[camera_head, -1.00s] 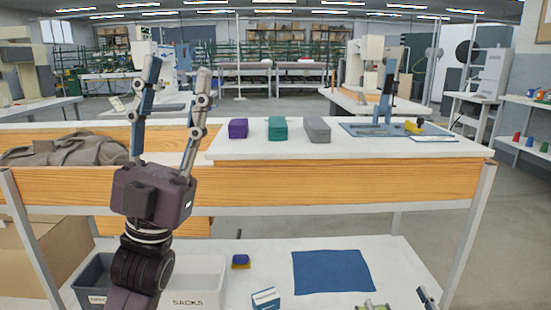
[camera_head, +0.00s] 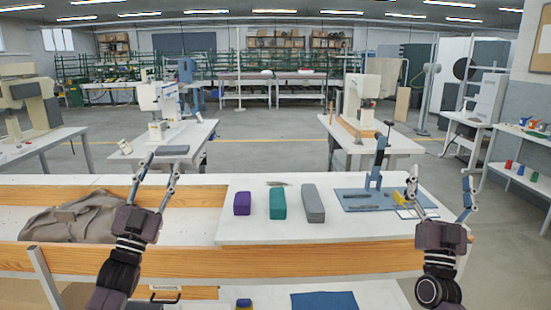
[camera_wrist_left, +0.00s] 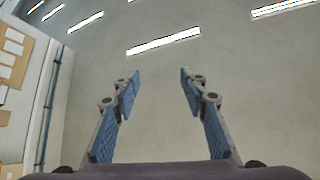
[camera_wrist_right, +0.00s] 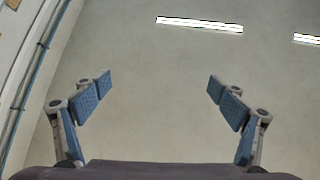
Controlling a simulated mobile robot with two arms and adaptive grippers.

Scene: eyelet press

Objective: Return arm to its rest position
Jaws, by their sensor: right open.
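My left gripper (camera_head: 158,172) is raised with its fingers up, in front of the workbench at left in the head view. Its fingers are spread with nothing between them, which the left wrist view (camera_wrist_left: 160,85) also shows against the ceiling. My right gripper (camera_head: 439,190) is raised at the bench's right end, fingers pointing up and wide apart. The right wrist view (camera_wrist_right: 158,90) shows it empty against the ceiling. Neither gripper touches anything that I can see. The blue eyelet press (camera_head: 377,165) stands on its blue base at the right of the white bench top (camera_head: 260,228).
Purple (camera_head: 242,203), teal (camera_head: 277,203) and grey (camera_head: 313,204) blocks stand on the bench top. A yellow item (camera_head: 411,184) is near the press. A brown cloth (camera_head: 70,217) lies at left. A blue sheet (camera_head: 323,301) lies on the shelf below. Open floor lies behind the bench.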

